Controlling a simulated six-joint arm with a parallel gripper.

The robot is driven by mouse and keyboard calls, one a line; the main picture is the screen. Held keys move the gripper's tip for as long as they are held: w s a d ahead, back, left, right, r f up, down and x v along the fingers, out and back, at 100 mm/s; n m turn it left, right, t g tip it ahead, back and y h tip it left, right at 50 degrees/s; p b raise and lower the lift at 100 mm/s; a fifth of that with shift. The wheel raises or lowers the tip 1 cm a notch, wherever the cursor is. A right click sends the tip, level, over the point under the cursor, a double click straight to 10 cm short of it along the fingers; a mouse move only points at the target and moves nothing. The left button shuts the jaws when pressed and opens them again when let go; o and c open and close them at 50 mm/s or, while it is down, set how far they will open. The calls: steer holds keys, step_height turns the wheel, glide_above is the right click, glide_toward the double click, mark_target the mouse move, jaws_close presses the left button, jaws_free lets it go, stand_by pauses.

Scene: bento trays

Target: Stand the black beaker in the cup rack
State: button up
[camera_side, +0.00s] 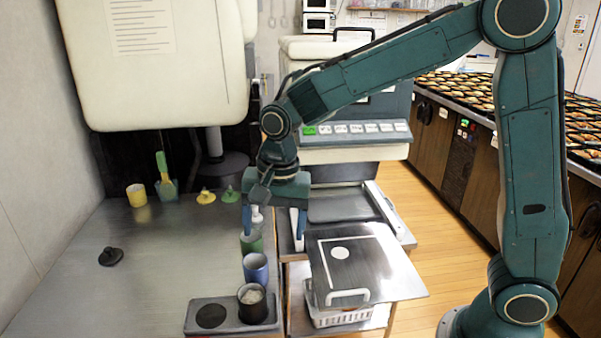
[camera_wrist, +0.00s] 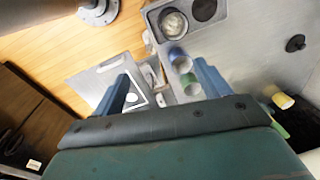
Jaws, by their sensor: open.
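The black beaker (camera_side: 252,306) stands upright at the right end of a low grey block (camera_side: 228,326), with pale contents at its top. It also shows in the wrist view (camera_wrist: 173,24). The block has a dark round spot (camera_side: 211,316) to its left. A blue beaker (camera_side: 256,270) and a green beaker (camera_side: 250,246) stand behind it in a row. I cannot tell which piece is the cup rack. My gripper (camera_side: 273,228) is open, pointing down near the green beaker, behind the black one. A small whitish thing (camera_side: 257,214) shows between its fingers; I cannot tell whether they touch it.
A yellow cup (camera_side: 136,195), a green scoop (camera_side: 166,184) and yellow and green lids (camera_side: 206,197) are at the back.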

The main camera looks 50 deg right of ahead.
steer(key=s+d+r+n+t, duration=0.1)
steer(key=s+d+r+n, duration=0.1)
steer(key=s, duration=0.5)
steer(key=s+d+r+n+t, duration=0.2)
steer(key=s+d+r+n, duration=0.1)
steer(key=s, duration=0.4)
steer(key=s+d+r+n+t, duration=0.1)
steer(key=s+d+r+n, duration=0.2)
steer(key=s+d+n, duration=0.2)
steer(key=shift+s+r+n, duration=0.2)
steer(key=shift+s+n, duration=0.1)
steer(key=shift+s, duration=0.85)
